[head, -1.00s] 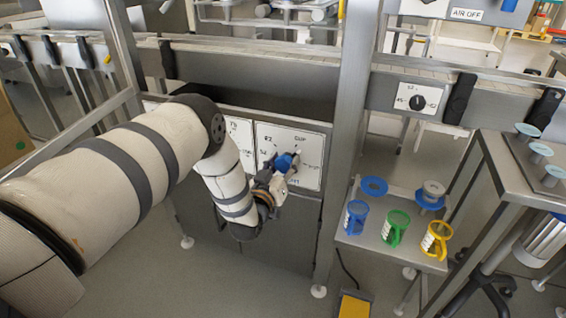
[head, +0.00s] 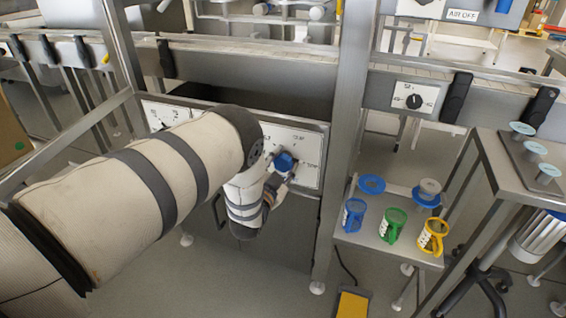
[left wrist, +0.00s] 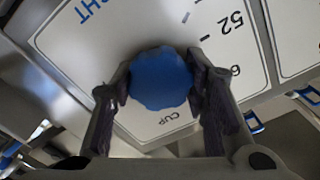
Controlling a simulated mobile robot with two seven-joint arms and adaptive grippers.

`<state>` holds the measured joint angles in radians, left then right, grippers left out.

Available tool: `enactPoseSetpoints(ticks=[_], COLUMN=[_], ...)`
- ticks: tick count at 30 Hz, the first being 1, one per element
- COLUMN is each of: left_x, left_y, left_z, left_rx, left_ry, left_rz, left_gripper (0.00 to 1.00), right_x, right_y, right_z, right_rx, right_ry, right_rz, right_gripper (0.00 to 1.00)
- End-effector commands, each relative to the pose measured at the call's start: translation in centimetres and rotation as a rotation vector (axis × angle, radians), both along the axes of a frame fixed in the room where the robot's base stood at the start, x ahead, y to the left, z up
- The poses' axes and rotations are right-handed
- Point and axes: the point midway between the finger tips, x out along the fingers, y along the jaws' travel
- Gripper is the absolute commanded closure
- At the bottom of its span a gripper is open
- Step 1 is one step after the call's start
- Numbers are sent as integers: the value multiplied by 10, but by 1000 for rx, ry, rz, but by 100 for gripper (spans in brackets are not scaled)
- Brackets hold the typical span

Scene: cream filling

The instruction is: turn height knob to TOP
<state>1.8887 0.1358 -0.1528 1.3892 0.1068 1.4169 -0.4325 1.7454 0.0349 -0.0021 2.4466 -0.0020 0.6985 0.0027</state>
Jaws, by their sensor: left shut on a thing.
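The blue height knob (head: 286,160) is on a white dial panel (head: 308,165) on the front of the steel machine. My left gripper (head: 281,168) is at the knob, with my arm coming in from the left. In the left wrist view the fingers of my left gripper (left wrist: 160,76) are shut on the round blue knob (left wrist: 160,80), one on each side. The panel (left wrist: 140,28) appears rotated there, with "52", "CUP" and part of the word "HEIGHT" legible. The knob's pointer cannot be made out. My right gripper is not in view.
A second dial panel (head: 165,113) is left of this one, partly behind my arm. A steel post (head: 340,150) stands close on the right. Beyond it, a small shelf holds blue (head: 354,215), green (head: 393,225) and yellow (head: 433,237) holders. A yellow pedal (head: 353,304) is on the floor.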

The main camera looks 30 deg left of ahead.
Motion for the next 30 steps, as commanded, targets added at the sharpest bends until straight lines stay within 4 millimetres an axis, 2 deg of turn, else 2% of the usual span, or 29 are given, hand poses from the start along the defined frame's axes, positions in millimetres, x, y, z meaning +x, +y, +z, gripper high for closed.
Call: enactPoseSetpoints(ticks=[10, 25, 26, 28, 30], left_x=[0, 0, 0, 0, 0], left_y=[0, 0, 0, 0, 0], left_z=[0, 0, 0, 0, 0], left_rx=[107, 120, 120, 120, 120], left_ry=[25, 27, 27, 29, 29], left_rz=[-1, 0, 0, 0, 0], left_gripper=[87, 87, 54, 38, 38], right_x=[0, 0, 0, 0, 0], right_y=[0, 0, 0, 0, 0], right_z=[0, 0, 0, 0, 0], right_rx=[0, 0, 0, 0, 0], right_ry=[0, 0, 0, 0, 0], right_rz=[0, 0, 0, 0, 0], right_gripper=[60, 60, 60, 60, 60])
